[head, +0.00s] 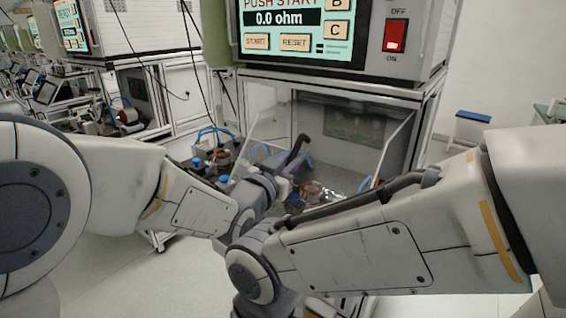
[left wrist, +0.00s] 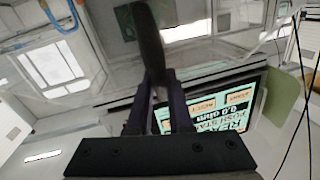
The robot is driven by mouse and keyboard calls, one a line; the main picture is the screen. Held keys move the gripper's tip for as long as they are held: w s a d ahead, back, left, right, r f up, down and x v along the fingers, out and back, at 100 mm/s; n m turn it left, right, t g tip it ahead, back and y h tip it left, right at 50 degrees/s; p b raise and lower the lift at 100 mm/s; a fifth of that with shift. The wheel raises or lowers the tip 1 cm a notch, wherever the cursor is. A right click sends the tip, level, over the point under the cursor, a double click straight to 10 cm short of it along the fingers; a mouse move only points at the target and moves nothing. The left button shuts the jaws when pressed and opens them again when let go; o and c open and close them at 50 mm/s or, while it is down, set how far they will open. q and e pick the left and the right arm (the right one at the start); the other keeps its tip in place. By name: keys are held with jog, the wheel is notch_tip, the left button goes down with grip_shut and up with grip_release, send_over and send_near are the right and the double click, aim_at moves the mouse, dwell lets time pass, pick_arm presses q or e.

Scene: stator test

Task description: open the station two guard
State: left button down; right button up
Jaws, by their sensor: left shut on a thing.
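The station's clear guard (head: 345,125) with pale edges hangs at the front of the bay below the test unit. Its side edges slant, and I cannot tell its exact angle. My left gripper (head: 298,162) is in front of the guard, shut on a dark curved handle (head: 297,147). In the left wrist view the two dark fingers of my left gripper (left wrist: 160,100) close around the lower part of the handle (left wrist: 148,38). My right arm crosses the front from the right, and its gripper does not show.
The test unit's screen (head: 298,42) reads 0.0 ohm, with a red switch (head: 396,35) beside it. Wound parts (head: 312,190) and blue tubes sit behind my arms.

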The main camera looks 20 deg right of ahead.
pick_arm(q)
jog(key=shift+s+d, duration=0.15)
jog(key=shift+s, duration=0.1)
jog(key=c, duration=1.1)
grip_release()
jog(key=shift+s, duration=0.1)
jog(key=b+v, duration=0.1)
jog(key=v, duration=0.9)
jog(key=shift+a+b, duration=0.2)
jog(key=shift+b, duration=0.15)
